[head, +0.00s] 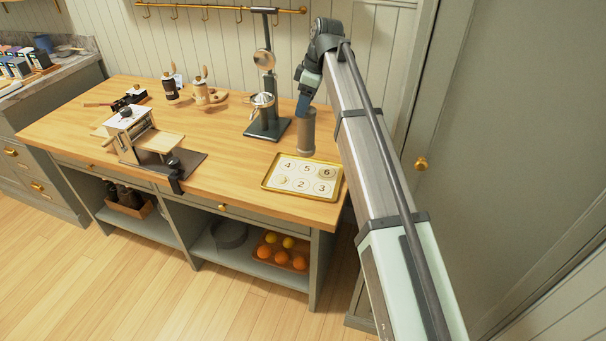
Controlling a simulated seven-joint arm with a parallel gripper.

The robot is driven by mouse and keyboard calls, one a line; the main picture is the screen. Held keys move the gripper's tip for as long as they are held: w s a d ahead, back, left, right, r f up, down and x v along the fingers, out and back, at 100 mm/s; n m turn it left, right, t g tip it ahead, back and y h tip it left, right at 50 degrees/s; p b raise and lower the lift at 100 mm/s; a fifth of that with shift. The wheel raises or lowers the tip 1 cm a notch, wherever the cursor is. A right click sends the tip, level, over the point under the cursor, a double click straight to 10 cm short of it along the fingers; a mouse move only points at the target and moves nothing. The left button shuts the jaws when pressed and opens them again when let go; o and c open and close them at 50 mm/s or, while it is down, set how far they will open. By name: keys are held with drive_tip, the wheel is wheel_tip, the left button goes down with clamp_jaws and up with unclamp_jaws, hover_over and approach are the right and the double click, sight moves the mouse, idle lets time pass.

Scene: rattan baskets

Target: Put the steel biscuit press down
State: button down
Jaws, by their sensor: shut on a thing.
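My gripper (304,108) is shut on the steel biscuit press (306,135), a grey-brown upright cylinder in this light. The press hangs below my gripper near the right end of the wooden worktop. Its lower end shows just behind the back edge of a gold-rimmed tray (264,184). I cannot tell whether it touches the worktop or hangs a little above it. The tray carries a white sheet with numbered circles. A pale round piece (326,173) seems to lie on circle 6, and another pale shape (284,181) lies at the front left circle.
A dark stand press with a steel cup (263,101) stands close left of my gripper. A crank machine (130,125) is clamped at the front left, and two wooden-handled grinders (205,92) stand behind. Bare worktop (230,150) lies between them. A wall rises behind.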

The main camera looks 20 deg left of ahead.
drive_tip(key=w+d, duration=0.4)
drive_tip(key=d, duration=0.2)
drive_tip(key=shift+d+r, duration=0.15)
drive_tip(key=shift+d, duration=0.05)
drive_tip(key=shift+n, duration=0.4)
wheel_tip(320, 180, down, 10)
idle(0.6)
drive_tip(key=shift+c, duration=1.5)
unclamp_jaws()
drive_tip(key=shift+s, duration=0.1)
